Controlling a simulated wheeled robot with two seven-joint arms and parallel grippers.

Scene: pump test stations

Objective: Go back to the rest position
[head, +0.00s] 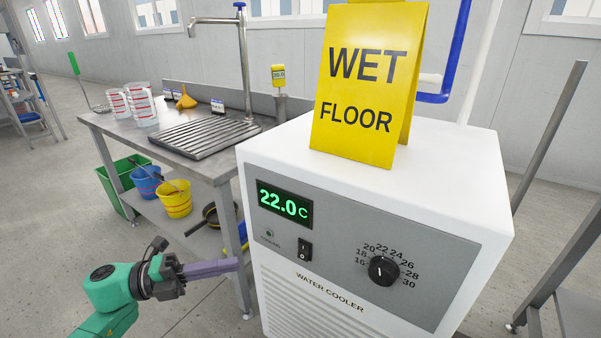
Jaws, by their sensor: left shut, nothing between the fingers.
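My left gripper (236,265) is at the lower left, on the green arm, with its purple-grey fingers pointing right. The fingers are shut with nothing between them. Their tips are close to the left front edge of the white water cooler (440,150); I cannot tell whether they touch it. The cooler's display (285,204) reads 22.0 C. Its rocker switch (305,250) is to the right of the fingertips, and its dial (383,270) is further right. My right gripper is not in view.
A yellow WET FLOOR sign (365,85) stands on the cooler. A metal sink table (200,165) at the left holds clear measuring jugs (142,107), an orange funnel (186,98) and a tap (243,60). Buckets (174,199) sit on its lower shelf. A grey metal frame (560,265) stands right.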

